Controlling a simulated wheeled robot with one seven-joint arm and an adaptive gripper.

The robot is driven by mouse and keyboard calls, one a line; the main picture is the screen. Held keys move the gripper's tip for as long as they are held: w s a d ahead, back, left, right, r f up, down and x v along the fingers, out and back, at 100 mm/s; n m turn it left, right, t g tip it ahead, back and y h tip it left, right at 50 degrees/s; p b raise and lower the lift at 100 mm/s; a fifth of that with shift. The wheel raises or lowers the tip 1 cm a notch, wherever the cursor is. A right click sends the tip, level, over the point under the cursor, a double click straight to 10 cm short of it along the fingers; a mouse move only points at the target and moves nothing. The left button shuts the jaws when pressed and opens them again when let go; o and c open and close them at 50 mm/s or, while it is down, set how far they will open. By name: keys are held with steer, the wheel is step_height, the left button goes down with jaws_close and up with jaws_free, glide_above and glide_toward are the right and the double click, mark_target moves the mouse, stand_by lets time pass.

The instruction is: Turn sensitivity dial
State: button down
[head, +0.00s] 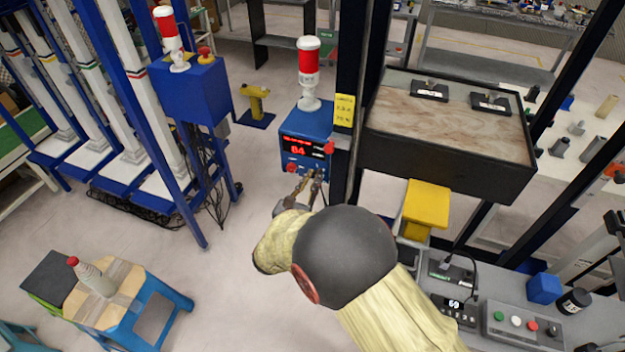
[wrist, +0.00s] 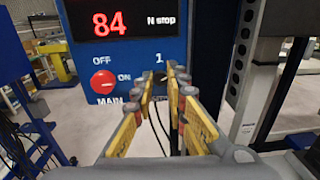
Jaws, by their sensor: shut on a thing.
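The blue control box (head: 305,133) stands at the centre of the head view, with a red lit display (head: 297,150) on its front. In the wrist view the display (wrist: 108,18) reads 84 beside the words "N stop". My gripper (head: 316,176) reaches the lower right of the box's front face. In the wrist view its yellow-sided fingers (wrist: 161,85) straddle the spot just below a "1" mark and are shut on the dial there. The fingertips largely hide the dial, so its pointer angle cannot be read.
A red main switch (wrist: 103,82) with OFF and ON marks sits left of my fingers. A red button (head: 329,147) juts from the box's right side. A dark post (head: 350,70) and a dark-sided tray table (head: 445,160) stand close on the right.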

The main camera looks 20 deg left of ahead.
steer(key=shift+f+m+b, duration=0.1)
steer(key=shift+m+b, duration=5.5)
steer(key=shift+b, duration=0.05)
steer(key=c, duration=1.9)
jaws_free()
steer(key=shift+o, duration=0.7)
steer(key=shift+s, duration=0.15)
